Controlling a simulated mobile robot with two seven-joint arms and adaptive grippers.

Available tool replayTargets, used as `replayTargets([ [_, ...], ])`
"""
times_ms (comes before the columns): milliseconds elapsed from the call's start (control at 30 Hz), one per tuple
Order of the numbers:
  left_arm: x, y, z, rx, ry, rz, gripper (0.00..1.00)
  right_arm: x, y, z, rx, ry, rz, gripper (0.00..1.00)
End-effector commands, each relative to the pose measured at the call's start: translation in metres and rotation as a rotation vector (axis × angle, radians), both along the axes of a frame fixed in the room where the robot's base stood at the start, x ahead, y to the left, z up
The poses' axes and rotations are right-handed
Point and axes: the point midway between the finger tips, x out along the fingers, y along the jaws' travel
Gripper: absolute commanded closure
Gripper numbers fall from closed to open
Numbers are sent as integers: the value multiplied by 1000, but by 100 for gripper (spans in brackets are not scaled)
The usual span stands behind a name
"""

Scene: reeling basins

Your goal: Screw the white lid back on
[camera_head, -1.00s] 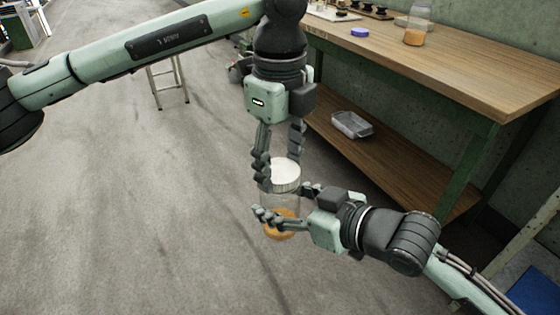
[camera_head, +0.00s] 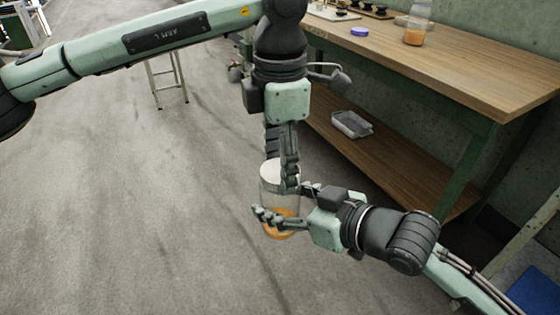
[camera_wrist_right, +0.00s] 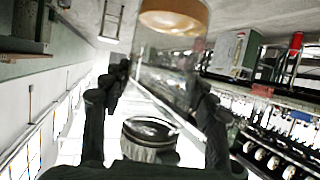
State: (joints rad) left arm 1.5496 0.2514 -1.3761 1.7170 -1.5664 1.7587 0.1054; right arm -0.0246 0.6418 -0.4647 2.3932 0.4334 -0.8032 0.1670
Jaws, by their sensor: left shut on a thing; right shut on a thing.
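A clear jar (camera_head: 270,200) with orange contents is held upright above the floor. The white lid (camera_head: 269,171) sits at its top; I cannot tell how far the thread is engaged. My left gripper (camera_head: 280,172) points down from above, shut on the white lid, with one finger in front hiding the lid's right part. My right gripper (camera_head: 284,205) comes from the right and is shut around the jar's lower body. In the right wrist view the jar (camera_wrist_right: 168,60) stands between my right gripper's fingers (camera_wrist_right: 160,90), its orange contents at the top of the picture.
A wooden workbench (camera_head: 450,65) stands at the right, with a blue lid (camera_head: 360,32) and another jar (camera_head: 416,32) with orange contents on it. A clear tray (camera_head: 352,124) is on its lower shelf.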

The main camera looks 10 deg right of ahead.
Motion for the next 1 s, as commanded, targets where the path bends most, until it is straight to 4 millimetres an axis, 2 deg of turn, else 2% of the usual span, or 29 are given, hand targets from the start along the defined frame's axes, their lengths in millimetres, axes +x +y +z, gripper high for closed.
replayTargets([
  [300,0,0,0,2,-2,-833,81,0,0,1,2,-1,1,100],
  [500,0,0,-1,4,-3,-1305,81,0,0,1,2,-1,1,100],
  [567,0,0,-1,4,-3,-1401,81,0,0,1,2,-1,1,100],
  [700,0,0,-1,4,-3,-1399,81,0,0,1,2,-1,1,100],
  [733,0,0,-1,4,-3,-1399,45,0,0,1,2,-1,1,100],
  [900,0,0,-1,4,-3,-1398,26,0,0,1,2,-1,1,100],
  [1000,0,0,-1,4,-3,-1397,26,0,0,1,2,-1,1,100],
])
